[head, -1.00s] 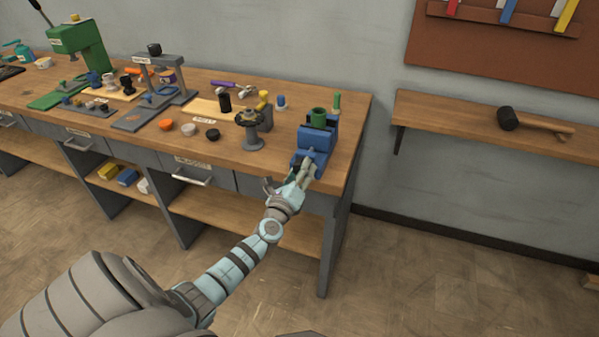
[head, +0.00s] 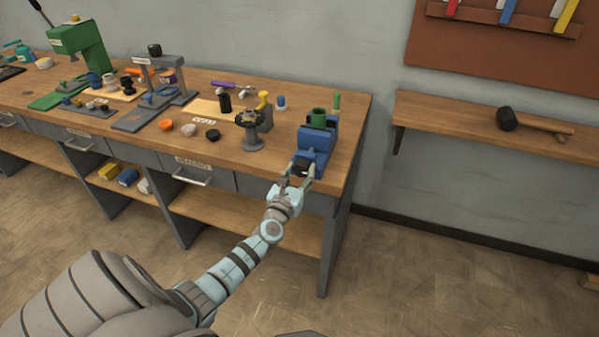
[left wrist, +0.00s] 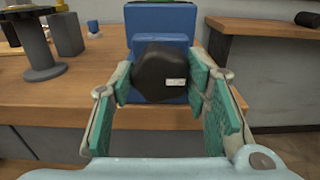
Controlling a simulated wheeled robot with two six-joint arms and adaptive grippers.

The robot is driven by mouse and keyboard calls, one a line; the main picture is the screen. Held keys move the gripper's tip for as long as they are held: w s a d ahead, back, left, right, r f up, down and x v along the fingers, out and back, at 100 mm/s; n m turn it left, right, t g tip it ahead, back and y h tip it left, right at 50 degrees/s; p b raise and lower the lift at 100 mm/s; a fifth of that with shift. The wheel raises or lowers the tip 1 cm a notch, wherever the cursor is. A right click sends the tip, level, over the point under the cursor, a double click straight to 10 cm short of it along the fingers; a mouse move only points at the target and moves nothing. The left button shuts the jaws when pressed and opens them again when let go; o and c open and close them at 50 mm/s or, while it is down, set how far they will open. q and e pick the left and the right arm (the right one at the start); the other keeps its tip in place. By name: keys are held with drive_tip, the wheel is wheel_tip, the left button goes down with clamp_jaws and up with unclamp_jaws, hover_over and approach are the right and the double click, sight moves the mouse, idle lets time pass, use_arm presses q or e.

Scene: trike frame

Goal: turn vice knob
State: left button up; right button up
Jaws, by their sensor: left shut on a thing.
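The blue vice (head: 317,142) stands at the right front end of the workbench, with a green cylinder (head: 318,117) in its top. Its black knob (left wrist: 165,72) faces me at the front, with a small white mark on it, and it also shows in the head view (head: 301,167). My left gripper (head: 300,172) is at the bench's front edge. In the left wrist view its green-padded fingers (left wrist: 163,84) stand on both sides of the knob, shut on it. My right gripper is not in view.
The workbench (head: 229,160) carries a grey stand (head: 252,132), coloured caps and a green press (head: 85,50) to the left of the vice. A wall shelf (head: 450,125) with a black mallet (head: 508,119) is at the right. The floor before the bench is clear.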

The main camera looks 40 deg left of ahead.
use_arm(q)
drive_tip(key=shift+f, duration=0.1)
idle(0.3)
drive_tip(key=o, duration=1.2)
drive_tip(key=shift+c, duration=0.2)
drive_tip(key=shift+s, duration=0.1)
drive_tip(key=v, duration=1.2)
